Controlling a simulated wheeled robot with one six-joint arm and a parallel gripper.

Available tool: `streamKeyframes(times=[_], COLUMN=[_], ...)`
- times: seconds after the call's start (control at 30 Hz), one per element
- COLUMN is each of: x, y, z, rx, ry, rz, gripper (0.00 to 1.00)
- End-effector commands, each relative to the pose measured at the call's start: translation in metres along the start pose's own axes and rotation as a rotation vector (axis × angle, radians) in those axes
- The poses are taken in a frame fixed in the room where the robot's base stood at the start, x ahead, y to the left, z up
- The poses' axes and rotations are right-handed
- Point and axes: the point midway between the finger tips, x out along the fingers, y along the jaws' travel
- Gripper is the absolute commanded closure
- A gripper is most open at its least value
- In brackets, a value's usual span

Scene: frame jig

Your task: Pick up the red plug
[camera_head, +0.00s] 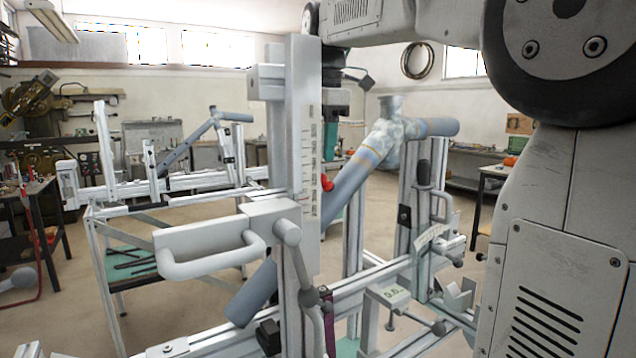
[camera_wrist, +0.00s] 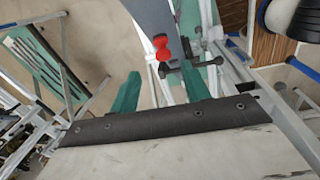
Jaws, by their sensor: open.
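The red plug (camera_head: 327,183) is small and shows at the right edge of the pale upright post, in front of the blue-grey slanted tube. In the wrist view the red plug (camera_wrist: 161,46) is a two-lobed red shape beside a grey bar's end. My gripper (camera_wrist: 159,70) has two teal fingers spread apart, with nothing between them. The plug lies just beyond the fingertips, between their lines; it does not appear to touch either. In the head view my gripper is partly hidden behind the post, above the plug.
The upright post (camera_head: 300,150) with its scale stands close to my gripper. The slanted tube (camera_head: 352,180) passes behind the plug. Clamps and rails (camera_head: 385,285) crowd the lower right. A grey handle (camera_head: 210,262) juts left. A dark lever (camera_wrist: 203,63) sits right of the plug.

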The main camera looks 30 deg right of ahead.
Motion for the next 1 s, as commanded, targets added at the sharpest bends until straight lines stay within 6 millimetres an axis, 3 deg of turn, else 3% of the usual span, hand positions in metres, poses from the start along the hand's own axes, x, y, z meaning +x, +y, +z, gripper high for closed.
streamKeyframes(times=[0.43,0.77,0.9,0.93,1.0], x=[0.060,0.067,0.067,0.067,0.067], y=[-0.005,-0.005,-0.005,-0.005,-0.004], z=[0.007,0.006,0.005,0.005,0.005], rx=[0.006,0.004,0.004,0.004,0.004], ry=[0.000,-0.001,0.000,-0.001,-0.001], rz=[-0.001,0.001,0.001,0.001,0.001], gripper=[0.53,0.53,0.92,0.98,0.98])
